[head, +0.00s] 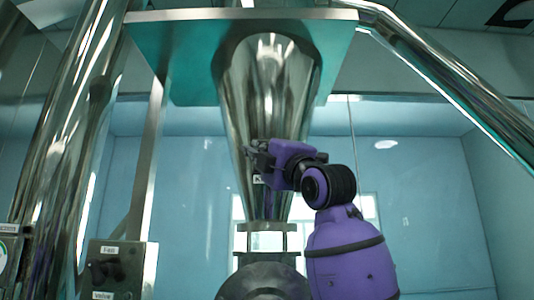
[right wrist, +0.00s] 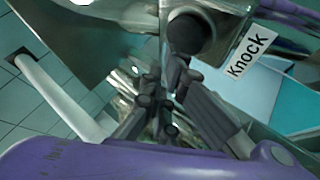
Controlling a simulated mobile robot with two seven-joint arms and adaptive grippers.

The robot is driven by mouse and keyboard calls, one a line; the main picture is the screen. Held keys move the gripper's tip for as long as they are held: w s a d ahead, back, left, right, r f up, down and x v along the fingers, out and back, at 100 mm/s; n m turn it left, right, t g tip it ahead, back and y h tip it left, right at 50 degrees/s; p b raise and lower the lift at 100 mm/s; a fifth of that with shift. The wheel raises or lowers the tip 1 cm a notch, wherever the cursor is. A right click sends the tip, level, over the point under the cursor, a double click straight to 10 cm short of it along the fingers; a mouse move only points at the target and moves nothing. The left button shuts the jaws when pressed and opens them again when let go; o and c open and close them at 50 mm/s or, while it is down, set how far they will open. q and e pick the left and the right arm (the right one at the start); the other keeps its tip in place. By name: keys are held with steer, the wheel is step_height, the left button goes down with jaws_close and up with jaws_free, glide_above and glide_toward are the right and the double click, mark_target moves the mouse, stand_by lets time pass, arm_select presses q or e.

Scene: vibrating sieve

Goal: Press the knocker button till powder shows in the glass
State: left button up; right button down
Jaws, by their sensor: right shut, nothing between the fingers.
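The knocker button is a dark round knob (right wrist: 190,32) at the top of the right wrist view, beside a white "Knock" label (right wrist: 250,52). In the head view the label (head: 258,180) shows partly on the steel cone (head: 262,90); the button is hidden there by my gripper. My right gripper (head: 258,150) is shut and empty in front of the cone. In the right wrist view its fingertips (right wrist: 172,72) are just below the knob; I cannot tell whether they touch it. A short section (head: 267,240) between flanges below the cone may be the glass; no powder is discernible there. My left gripper is not in view.
A control box (head: 120,268) with "Fan" and "Valve" labels stands at the lower left. Shiny steel pipes (head: 70,130) rise at the left, and another (head: 450,80) slants down at the right. A flat steel plate (head: 170,50) surrounds the cone's top.

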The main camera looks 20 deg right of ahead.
steer(key=shift+w+d, duration=0.15)
steer(key=shift+w, duration=0.15)
steer(key=shift+w+d, duration=0.25)
steer(key=shift+w, duration=0.65)
stand_by(1.2)
steer(key=shift+s, duration=0.1)
steer(key=shift+s+a+f, duration=0.1)
steer(key=shift+s+a, duration=0.05)
steer(key=shift+s, duration=0.4)
steer(key=shift+s+a, duration=0.15)
steer(key=shift+s, duration=0.35)
steer(key=shift+s+a, duration=0.25)
steer(key=shift+s, duration=0.55)
steer(key=shift+s+a, duration=0.2)
steer(key=shift+s, duration=0.65)
steer(key=shift+s+a, duration=0.25)
steer(key=shift+s, duration=0.55)
